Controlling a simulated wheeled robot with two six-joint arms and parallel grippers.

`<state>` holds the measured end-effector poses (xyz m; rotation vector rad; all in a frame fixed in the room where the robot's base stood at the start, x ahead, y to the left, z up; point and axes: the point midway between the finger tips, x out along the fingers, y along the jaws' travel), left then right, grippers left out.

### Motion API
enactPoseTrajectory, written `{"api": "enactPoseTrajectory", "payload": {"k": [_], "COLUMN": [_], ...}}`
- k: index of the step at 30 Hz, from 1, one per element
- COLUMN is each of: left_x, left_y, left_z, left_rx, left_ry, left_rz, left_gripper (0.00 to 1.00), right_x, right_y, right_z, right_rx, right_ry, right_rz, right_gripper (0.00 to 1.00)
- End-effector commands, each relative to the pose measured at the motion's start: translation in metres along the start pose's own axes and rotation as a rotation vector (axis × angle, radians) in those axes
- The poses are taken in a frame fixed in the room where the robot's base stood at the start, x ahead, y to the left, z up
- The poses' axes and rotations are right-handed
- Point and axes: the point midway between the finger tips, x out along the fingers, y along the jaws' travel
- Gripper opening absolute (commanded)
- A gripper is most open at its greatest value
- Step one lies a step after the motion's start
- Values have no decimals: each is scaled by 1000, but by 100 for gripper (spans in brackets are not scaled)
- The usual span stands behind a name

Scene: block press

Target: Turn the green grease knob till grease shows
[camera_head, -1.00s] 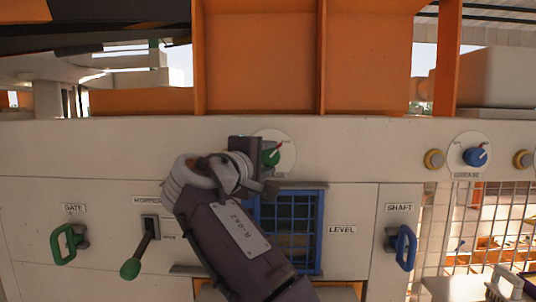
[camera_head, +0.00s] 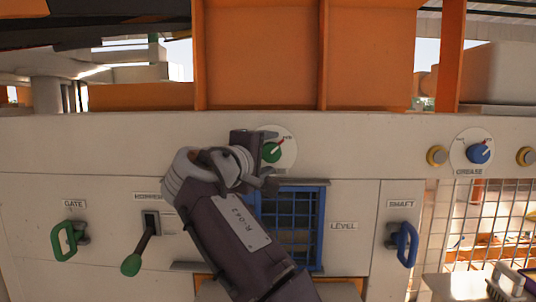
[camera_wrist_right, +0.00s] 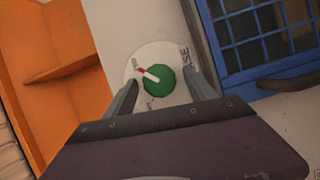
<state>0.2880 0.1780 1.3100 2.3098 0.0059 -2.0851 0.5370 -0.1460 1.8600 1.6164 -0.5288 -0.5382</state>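The green grease knob (camera_head: 271,152) sits on a round white dial on the pale panel, partly covered by my right gripper in the head view. My right gripper (camera_head: 260,162) is at the knob's lower left. In the right wrist view, the green knob (camera_wrist_right: 158,82) with its white and red pointer mark lies between the two fingertips of my right gripper (camera_wrist_right: 163,88). The fingers are apart, with a gap on each side of the knob. The dial's lettering is partly hidden. I make out no grease. My left gripper is not in view.
A blue-framed grille window (camera_head: 290,230) labelled LEVEL is just below the knob. A blue knob (camera_head: 479,152) labelled GREASE is at right. A green GATE handle (camera_head: 68,240), a green-tipped lever (camera_head: 134,262) and a blue SHAFT handle (camera_head: 406,243) stick out from the panel.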

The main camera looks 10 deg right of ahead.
Motion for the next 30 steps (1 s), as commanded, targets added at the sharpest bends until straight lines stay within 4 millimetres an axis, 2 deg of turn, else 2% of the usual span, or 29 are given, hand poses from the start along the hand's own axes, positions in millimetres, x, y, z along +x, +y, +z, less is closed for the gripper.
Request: {"api": "enactPoseTrajectory", "payload": {"k": [2, 5, 12, 15, 19, 30], "left_x": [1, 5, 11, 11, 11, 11], "left_y": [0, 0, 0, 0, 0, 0], "left_z": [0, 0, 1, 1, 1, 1], "left_rx": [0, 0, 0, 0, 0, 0], "left_ry": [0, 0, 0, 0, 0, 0], "left_rz": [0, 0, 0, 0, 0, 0], "left_gripper": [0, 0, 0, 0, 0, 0], "right_x": [-2, -15, -68, -82, -89, -89], "right_y": [-1, -2, -2, -1, -1, -1], "right_z": [0, -1, -3, -3, -2, -2], "right_rx": [0, 0, 0, -1, -1, -1], "right_ry": [1, 3, 5, 4, 1, 0], "right_rz": [0, 0, -1, -1, 0, -1], "right_gripper": [64, 64, 64, 64, 64, 64]}}
